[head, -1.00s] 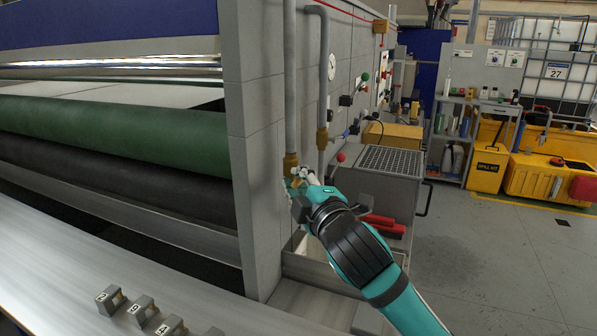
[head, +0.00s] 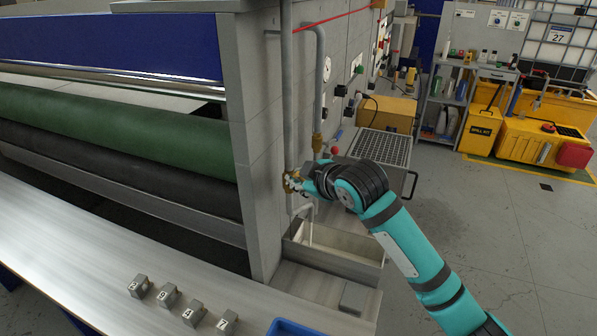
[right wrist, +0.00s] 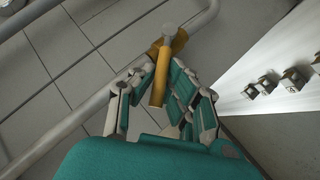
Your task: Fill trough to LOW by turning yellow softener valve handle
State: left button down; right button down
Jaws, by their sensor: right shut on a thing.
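The yellow softener valve handle (right wrist: 160,78) shows in the right wrist view, sticking out from a brass valve body (right wrist: 170,40) on a grey pipe. My right gripper (right wrist: 155,88) has its fingers on both sides of the handle and is shut on it. In the head view my right gripper (head: 294,183) is at the brass valve on the vertical pipe, covering most of the handle. Below it, a curved spout (head: 304,210) points down over the trough (head: 365,262), and a thin pale streak runs below the spout. The liquid level cannot be read. My left gripper is not in view.
Numbered grey blocks (head: 194,314) lie on the front ledge. A grated box (head: 384,148) stands behind my right arm. The floor at right is open.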

jog(key=shift+w+d+r, duration=0.25)
jog(key=shift+w+r, duration=0.1)
jog(key=shift+r, duration=0.25)
jog(key=c, duration=1.5)
grip_release()
jog(key=shift+f, duration=0.1)
jog(key=shift+o, duration=0.9)
jog(key=shift+f, duration=0.2)
jog(key=v, duration=1.2)
jog(key=shift+w+d+r, duration=0.1)
jog(key=shift+w+r, duration=0.05)
